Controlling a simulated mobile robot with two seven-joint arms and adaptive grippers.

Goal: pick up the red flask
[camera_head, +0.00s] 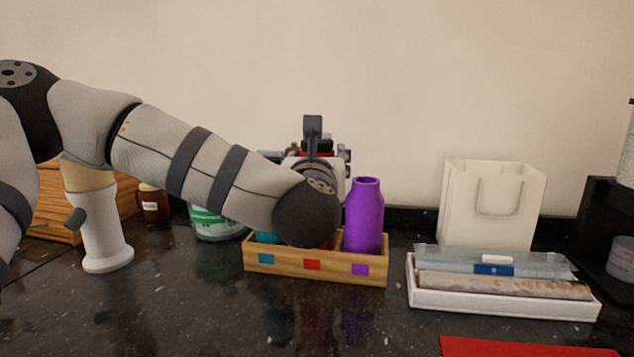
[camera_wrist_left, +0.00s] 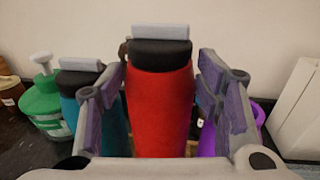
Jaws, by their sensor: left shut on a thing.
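The red flask (camera_wrist_left: 160,112), with a black lid and a grey top, stands between the two fingers of my left gripper (camera_wrist_left: 166,85) in the left wrist view. The gripper is shut on it. In the head view my left arm's dark wrist hides most of the flask, and only a bit of red (camera_head: 328,243) shows at the wooden rack (camera_head: 337,274). I cannot tell whether the flask is clear of the rack's floor. My right gripper is in neither view.
A purple flask (camera_head: 364,217) stands at the rack's right end, and a teal flask (camera_wrist_left: 116,125) stands left of the red one. A green container (camera_head: 213,222) stands farther left. A white tray (camera_head: 500,303) and a white bag (camera_head: 492,205) are at right. The front counter is mostly clear.

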